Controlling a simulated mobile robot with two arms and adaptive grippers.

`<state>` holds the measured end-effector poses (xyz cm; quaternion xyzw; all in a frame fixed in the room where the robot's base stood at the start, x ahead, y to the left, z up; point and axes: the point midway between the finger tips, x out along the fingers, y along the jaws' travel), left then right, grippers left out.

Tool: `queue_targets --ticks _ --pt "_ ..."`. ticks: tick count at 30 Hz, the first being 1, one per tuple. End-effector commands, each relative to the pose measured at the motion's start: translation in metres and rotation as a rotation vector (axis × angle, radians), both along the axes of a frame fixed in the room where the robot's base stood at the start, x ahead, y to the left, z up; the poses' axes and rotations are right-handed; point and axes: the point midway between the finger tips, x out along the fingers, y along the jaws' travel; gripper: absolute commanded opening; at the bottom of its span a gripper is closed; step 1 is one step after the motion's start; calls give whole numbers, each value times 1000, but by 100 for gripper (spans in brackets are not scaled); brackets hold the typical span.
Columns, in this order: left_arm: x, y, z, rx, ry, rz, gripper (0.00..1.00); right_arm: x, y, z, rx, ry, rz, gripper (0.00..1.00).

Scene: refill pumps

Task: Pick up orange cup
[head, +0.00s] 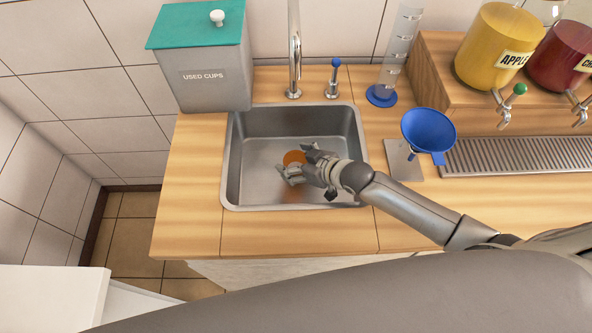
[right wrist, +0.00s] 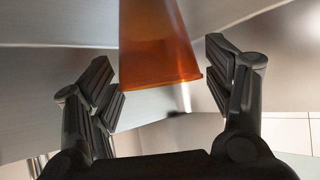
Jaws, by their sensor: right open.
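The orange cup (head: 293,157) is in the steel sink, mostly hidden behind my right gripper (head: 302,167) in the head view. In the right wrist view the translucent orange cup (right wrist: 156,50) shows large, between and just beyond the two fingers of my right gripper (right wrist: 163,85). The gripper is open, with a finger on each side of the cup. A gap shows on the right side of the cup; on the left the finger is very close to its rim, and I cannot tell if they touch. My left gripper is not in view.
The sink (head: 232,160) has raised walls around the cup, with a faucet (head: 295,50) behind it. A grey used-cups bin (head: 212,85) stands at the back left. A blue funnel (head: 428,130), a clear cylinder (head: 398,50) and juice dispensers (head: 497,45) are at the right.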

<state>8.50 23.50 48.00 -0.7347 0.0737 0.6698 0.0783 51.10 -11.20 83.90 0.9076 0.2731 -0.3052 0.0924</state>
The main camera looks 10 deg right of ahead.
Motion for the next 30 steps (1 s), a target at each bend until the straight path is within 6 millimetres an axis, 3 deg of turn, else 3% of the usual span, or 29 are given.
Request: queue_targets --ticks 9,19,30 --pt "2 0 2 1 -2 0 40 23 16 -20 1 0 1 74" --pt "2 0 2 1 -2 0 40 26 18 -23 1 0 1 74" --pt "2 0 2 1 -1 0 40 25 17 -23 1 0 1 31"
